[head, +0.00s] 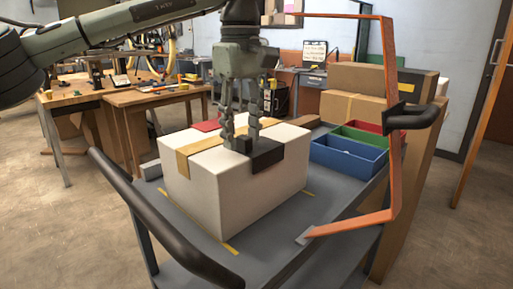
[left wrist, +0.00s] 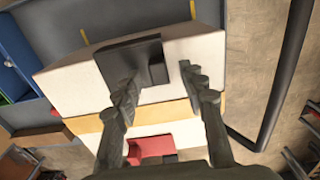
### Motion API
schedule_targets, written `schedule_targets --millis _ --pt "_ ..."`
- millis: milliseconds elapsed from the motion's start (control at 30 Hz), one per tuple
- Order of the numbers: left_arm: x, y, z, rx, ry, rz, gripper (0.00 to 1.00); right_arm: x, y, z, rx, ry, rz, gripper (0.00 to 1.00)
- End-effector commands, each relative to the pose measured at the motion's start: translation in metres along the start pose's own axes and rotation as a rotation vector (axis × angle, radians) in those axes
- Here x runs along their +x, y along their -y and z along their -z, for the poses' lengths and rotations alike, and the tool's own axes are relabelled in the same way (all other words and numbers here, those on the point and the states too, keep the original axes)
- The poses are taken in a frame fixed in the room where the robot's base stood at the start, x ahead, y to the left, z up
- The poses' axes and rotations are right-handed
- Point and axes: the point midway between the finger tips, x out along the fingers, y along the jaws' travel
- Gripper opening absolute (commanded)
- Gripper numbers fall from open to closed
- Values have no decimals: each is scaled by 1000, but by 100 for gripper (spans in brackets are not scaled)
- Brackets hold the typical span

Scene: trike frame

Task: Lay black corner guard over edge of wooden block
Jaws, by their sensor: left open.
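A white box-shaped block (head: 230,200) with a tan band across its top stands on the grey cart. It looks like a carton rather than bare wood. The black corner guard (head: 267,156) lies over its top front edge, one part on top and one hanging down the front face. In the left wrist view the guard (left wrist: 118,58) carries a small raised black grip block (left wrist: 157,73). My left gripper (head: 241,137) points down at the guard, open, with its fingers apart on either side of the grip block. Exact fingertip contact is hard to tell. My right gripper is not in view.
Blue (head: 347,157), green and red bins stand right of the block on the cart (head: 290,235). A thin orange frame (head: 391,150) rises along the cart's right side. Black handles (head: 165,225) border the cart.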

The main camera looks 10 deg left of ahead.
Motion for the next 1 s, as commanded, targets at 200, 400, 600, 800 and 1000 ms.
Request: schedule_targets --millis 200,400,600,800,1000 --pt "8 0 0 0 1 -2 41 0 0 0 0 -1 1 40" --pt "8 0 0 0 1 -2 30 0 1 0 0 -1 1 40" --pt "8 0 0 0 1 -2 5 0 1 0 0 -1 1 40" --pt "8 0 0 0 1 -2 0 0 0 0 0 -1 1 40" --pt "4 0 0 0 1 -3 0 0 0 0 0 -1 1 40"
